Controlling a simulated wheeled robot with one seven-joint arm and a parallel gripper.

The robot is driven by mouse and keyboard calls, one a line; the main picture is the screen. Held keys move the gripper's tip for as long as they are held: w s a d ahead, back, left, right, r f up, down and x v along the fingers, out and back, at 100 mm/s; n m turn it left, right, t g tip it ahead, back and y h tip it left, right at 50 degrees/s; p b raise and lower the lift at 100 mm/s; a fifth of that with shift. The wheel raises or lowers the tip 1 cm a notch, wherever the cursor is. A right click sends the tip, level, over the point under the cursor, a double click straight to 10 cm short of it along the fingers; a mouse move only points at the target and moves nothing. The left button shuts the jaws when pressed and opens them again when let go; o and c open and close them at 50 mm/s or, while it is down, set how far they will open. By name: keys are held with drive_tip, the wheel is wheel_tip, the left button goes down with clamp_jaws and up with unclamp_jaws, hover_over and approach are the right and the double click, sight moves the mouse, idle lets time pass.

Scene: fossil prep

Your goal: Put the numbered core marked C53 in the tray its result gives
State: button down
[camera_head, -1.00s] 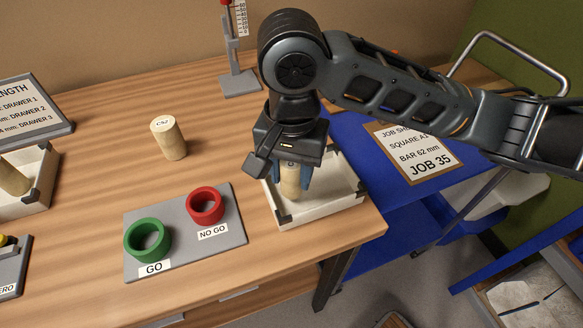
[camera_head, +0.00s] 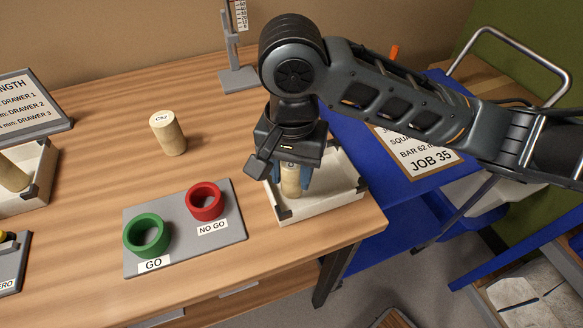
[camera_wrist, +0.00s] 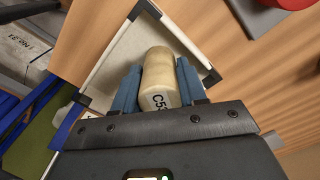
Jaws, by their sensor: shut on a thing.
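My gripper (camera_head: 290,178) points down over the white tray (camera_head: 322,204) at the table's right front corner. It is shut on a beige cylindrical core (camera_head: 291,183), held upright within the tray's outline. In the wrist view the core (camera_wrist: 158,70) sits between the blue fingers, and its label reads "C5" with the last digit partly hidden. I cannot tell whether its bottom touches the tray floor. Another core (camera_head: 169,136), its label apparently C52, stands on the table to the left. A grey plate (camera_head: 187,246) carries the green GO ring (camera_head: 147,237) and red NO GO ring (camera_head: 205,201).
A scale stand (camera_head: 238,78) is at the back. A JOB 35 sign (camera_head: 425,152) lies on the blue surface at right.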

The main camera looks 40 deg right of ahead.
drive_tip(key=c, duration=0.5)
unclamp_jaws()
drive_tip(key=shift+c, duration=0.2)
wheel_tip(320, 180, up, 6)
drive_tip(key=p, duration=0.6)
drive_tip(key=shift+f, duration=0.15)
drive_tip(key=shift+r+b, duration=0.35)
drive_tip(key=shift+r, duration=0.35)
